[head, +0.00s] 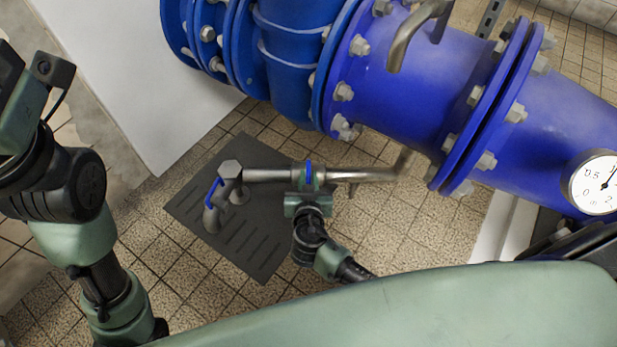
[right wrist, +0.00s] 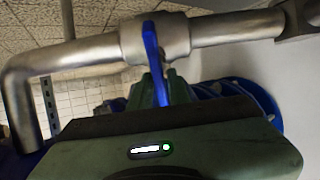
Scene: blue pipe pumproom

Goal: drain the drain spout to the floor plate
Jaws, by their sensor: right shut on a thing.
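A bare metal drain pipe with a spout (head: 211,220) at its left end runs low beneath the big blue pipe. The spout's bent end is over the dark slotted floor plate (head: 262,262). A blue valve handle (head: 308,172) sits crosswise on the metal pipe, and it also shows in the right wrist view (right wrist: 153,62). My right gripper (head: 308,188) is shut on this handle; its fingertips are mostly hidden. A second blue lever (head: 213,190) is beside the spout. My left arm is at the left edge; its jaws cannot be made out.
The large blue flanged pipe (head: 410,90) with protruding bolts crosses above and right. A round gauge (head: 597,185) is at the right, and a bent metal pipe (head: 415,35) stands at the top. A white wall or panel (head: 150,80) is behind. Tiled floor surrounds the plate.

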